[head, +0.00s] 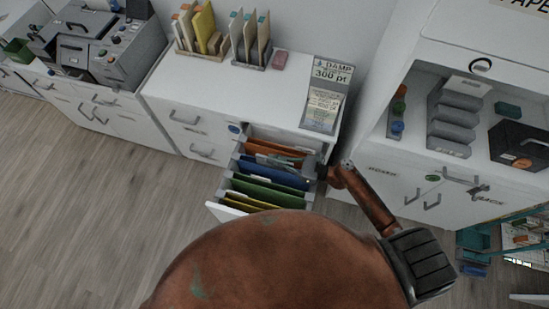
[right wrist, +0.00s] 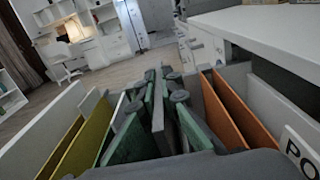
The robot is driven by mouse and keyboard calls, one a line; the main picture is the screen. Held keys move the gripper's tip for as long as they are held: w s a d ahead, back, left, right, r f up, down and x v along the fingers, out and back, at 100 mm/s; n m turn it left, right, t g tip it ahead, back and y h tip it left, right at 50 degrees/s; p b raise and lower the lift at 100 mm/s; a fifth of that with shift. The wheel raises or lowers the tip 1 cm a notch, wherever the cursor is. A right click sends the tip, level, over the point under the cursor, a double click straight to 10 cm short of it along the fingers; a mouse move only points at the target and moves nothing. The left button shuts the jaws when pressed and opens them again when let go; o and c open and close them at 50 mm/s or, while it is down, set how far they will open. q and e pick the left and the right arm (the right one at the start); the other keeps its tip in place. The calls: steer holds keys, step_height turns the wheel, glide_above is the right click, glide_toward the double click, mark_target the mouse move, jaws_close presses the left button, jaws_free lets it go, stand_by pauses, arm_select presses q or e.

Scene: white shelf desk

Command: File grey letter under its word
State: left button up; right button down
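An open drawer (head: 222,209) holds upright dividers: orange (head: 262,143), blue (head: 270,172), green (head: 262,190) and yellow (head: 245,199). My right gripper (head: 283,160) reaches in from the right, low over the orange and blue dividers. In the right wrist view, its fingers (right wrist: 160,82) point along the drawer, close together at the tips, with a yellow divider (right wrist: 86,145) on the left and an orange divider (right wrist: 243,108) on the right. I cannot make out the grey letter; whether the fingers hold something thin is unclear. My left gripper does not show.
A shelf unit (head: 400,160) with grey trays (head: 452,115) stands close on the right. The wooden floor (head: 110,200) at left is clear.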

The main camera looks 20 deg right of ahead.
steer(key=c, duration=2.1)
jaws_free()
steer(key=v, duration=1.2)
